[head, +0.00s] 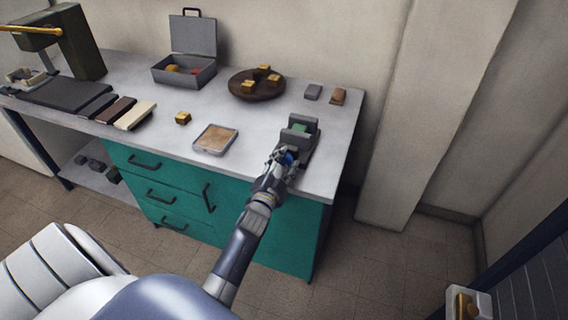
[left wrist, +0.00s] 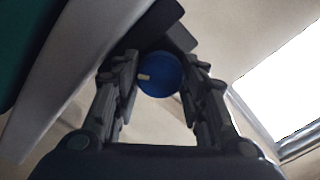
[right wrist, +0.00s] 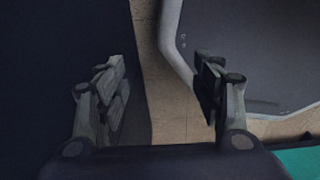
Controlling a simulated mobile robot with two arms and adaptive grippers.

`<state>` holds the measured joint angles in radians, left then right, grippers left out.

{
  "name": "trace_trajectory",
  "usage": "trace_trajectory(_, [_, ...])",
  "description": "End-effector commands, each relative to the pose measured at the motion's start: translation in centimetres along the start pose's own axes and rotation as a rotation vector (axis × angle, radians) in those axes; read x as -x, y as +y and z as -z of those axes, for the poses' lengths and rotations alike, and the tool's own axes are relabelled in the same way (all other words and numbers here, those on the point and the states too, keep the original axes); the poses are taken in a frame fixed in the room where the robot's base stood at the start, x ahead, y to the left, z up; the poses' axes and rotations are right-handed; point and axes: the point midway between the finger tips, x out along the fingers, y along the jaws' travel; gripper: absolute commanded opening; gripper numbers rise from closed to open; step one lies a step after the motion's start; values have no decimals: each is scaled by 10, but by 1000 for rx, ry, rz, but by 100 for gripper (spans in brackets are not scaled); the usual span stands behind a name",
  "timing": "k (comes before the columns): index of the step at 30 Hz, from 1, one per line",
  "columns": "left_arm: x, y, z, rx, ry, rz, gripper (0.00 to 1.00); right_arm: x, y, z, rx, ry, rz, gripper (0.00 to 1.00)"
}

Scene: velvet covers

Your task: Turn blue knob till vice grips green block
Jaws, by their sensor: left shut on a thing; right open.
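The grey vice (head: 306,124) stands near the right end of the bench. The green block (head: 299,128) sits between its jaws; I cannot tell whether the jaws touch it. The blue knob (head: 288,158) is on the vice's near end. It also shows in the left wrist view as a round blue knob (left wrist: 160,76) with a small pale mark at its left. My left gripper (head: 284,160) is shut on the knob, with a finger on each side. My right gripper (right wrist: 160,85) is open and empty, and shows only in the right wrist view.
A framed tan tray (head: 216,139) and a small yellow-brown block (head: 183,118) lie left of the vice. Behind are a round brown board (head: 243,87) with several small blocks, an open grey case (head: 184,76), a grey block (head: 313,92) and a brown block (head: 338,96).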

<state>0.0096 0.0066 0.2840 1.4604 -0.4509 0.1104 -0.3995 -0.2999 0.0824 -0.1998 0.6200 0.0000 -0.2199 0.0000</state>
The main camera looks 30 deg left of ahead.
Motion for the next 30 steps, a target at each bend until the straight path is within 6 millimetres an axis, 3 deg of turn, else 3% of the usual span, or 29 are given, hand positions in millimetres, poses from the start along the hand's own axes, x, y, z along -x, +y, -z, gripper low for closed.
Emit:
trace_trajectory(12, [0,1,0,-265,0,0,15,-10,-3,0,-2,1,4,61])
trace_trajectory(30, [0,1,0,-335,1,0,15,-11,-4,0,-2,1,5,61])
